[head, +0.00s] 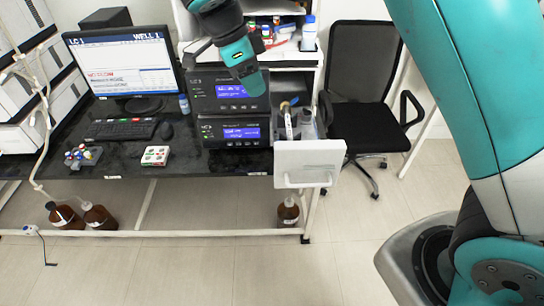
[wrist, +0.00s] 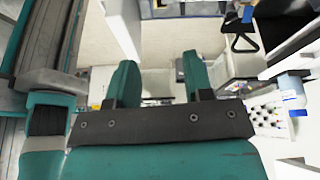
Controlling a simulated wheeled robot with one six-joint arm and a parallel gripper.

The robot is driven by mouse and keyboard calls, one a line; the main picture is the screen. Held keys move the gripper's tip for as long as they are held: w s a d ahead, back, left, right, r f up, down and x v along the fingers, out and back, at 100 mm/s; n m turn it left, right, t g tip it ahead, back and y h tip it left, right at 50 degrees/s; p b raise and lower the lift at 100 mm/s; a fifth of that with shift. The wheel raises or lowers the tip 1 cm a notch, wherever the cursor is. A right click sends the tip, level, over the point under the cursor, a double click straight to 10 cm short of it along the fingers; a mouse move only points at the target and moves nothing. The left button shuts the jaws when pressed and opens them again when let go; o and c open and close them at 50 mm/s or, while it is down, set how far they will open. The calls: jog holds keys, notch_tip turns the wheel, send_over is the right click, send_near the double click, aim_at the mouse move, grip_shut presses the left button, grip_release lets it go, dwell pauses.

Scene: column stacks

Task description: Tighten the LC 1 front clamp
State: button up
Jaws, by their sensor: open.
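I cannot make out the LC 1 front clamp in either view. The monitor (head: 122,65) at the back left shows the words "LC 1" and "WELL 1". My gripper (head: 250,82) hangs in front of the upper dark unit (head: 197,92), which has a lit blue display and hides part of it. A second dark unit (head: 212,130) with a blue display sits below. In the wrist view the two teal fingers of my gripper (wrist: 161,75) stand apart with nothing between them.
A white drawer (head: 308,165) with bottles juts out at the bench's right end. A black chair (head: 365,100) stands beyond it. White stacked modules (head: 12,85) with tubing are at far left.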

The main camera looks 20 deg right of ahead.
jog(key=shift+m, duration=0.7)
jog(key=p+x, duration=0.1)
jog(key=x, duration=0.5)
jog(key=p+x, duration=0.1)
jog(key=x, duration=0.5)
jog(key=p+x, duration=0.2)
jog(key=x, duration=0.4)
jog(key=shift+w+a+f, duration=0.1)
jog(key=shift+a+f, duration=0.1)
jog(key=shift+a, duration=0.15)
